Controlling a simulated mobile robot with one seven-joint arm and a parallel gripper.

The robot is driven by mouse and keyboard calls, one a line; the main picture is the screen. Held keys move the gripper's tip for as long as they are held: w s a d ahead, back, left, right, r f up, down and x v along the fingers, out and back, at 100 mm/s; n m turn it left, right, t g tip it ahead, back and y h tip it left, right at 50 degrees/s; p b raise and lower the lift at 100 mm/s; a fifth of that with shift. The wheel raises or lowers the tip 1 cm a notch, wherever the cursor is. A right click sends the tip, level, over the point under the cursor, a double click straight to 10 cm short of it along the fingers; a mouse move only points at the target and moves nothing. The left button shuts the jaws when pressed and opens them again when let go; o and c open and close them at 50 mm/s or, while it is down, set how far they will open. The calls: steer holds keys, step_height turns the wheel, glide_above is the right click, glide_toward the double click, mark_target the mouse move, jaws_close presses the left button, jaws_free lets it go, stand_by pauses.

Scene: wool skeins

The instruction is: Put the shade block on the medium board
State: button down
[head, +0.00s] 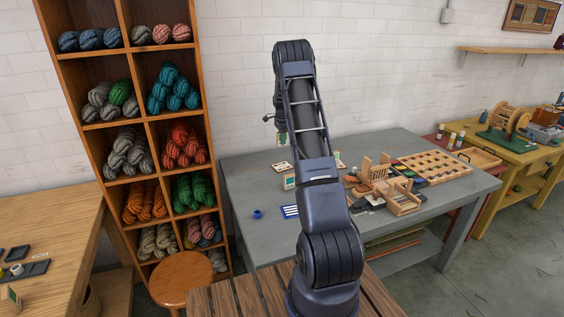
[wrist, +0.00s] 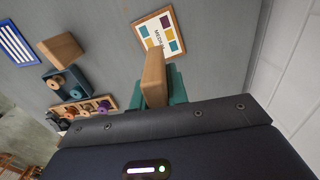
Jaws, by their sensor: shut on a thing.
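In the wrist view, a tan wooden block (wrist: 154,80), which I take as the shade block, stands out from the front edge of my gripper (wrist: 160,95), which is shut on it. Teal surfaces (wrist: 178,86) show on both sides of the tan face; I cannot tell whether they belong to the block. The medium board (wrist: 157,33) lies just beyond the block on the grey table, wood-framed, with a "MEDIUM" label and purple, teal and yellow patches. The block looks apart from the board's patches.
A second tan block (wrist: 61,48), a blue tray (wrist: 52,84) with round pieces and a blue-and-white striped card (wrist: 17,43) lie left in the wrist view. In the head view the grey table (head: 247,184) carries wooden racks (head: 402,197) right of my arm.

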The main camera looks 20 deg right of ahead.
step_height(320, 180, down, 13)
steer(key=shift+r, duration=0.2)
stand_by(0.3)
steer(key=shift+f, duration=0.15)
steer(key=c, duration=1.4)
jaws_free()
steer(key=shift+o, duration=0.2)
